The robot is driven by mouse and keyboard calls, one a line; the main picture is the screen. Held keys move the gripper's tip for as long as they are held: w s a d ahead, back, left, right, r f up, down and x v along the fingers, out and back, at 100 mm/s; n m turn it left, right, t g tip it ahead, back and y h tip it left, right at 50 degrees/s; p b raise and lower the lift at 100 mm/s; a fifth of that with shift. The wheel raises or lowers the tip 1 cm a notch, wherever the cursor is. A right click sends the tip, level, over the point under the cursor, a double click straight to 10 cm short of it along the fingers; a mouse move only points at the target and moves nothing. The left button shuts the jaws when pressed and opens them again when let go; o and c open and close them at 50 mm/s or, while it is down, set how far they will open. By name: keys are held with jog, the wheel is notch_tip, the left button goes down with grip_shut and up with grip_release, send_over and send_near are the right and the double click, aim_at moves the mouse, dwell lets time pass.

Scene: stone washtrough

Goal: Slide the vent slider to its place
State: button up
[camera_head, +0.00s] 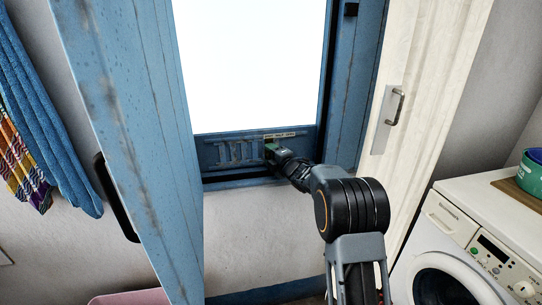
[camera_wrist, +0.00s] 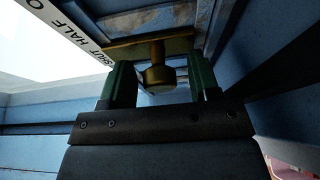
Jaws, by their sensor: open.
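The vent (camera_head: 236,153) is a slotted blue panel set low in the blue frame under the bright window pane. In the wrist view the vent slider shows as a brass knob (camera_wrist: 158,76) on a brass plate. My gripper (camera_head: 270,150) is at the vent, just right of the slots and under the label strip. In the wrist view my gripper (camera_wrist: 160,68) is open, with one green finger on each side of the knob. I cannot tell whether either finger touches it. A white label (camera_wrist: 77,30) reads "SHUT HALF O", then leaves the picture. In the head view my gripper hides the knob.
A blue door or shutter (camera_head: 125,120) with a black handle stands at the left. A cream door (camera_head: 425,80) with a metal handle is at the right. A washing machine (camera_head: 470,245) stands at the lower right. Blue and patterned cloths (camera_head: 45,125) hang at the far left.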

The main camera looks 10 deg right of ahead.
grip_shut()
dwell(0.5)
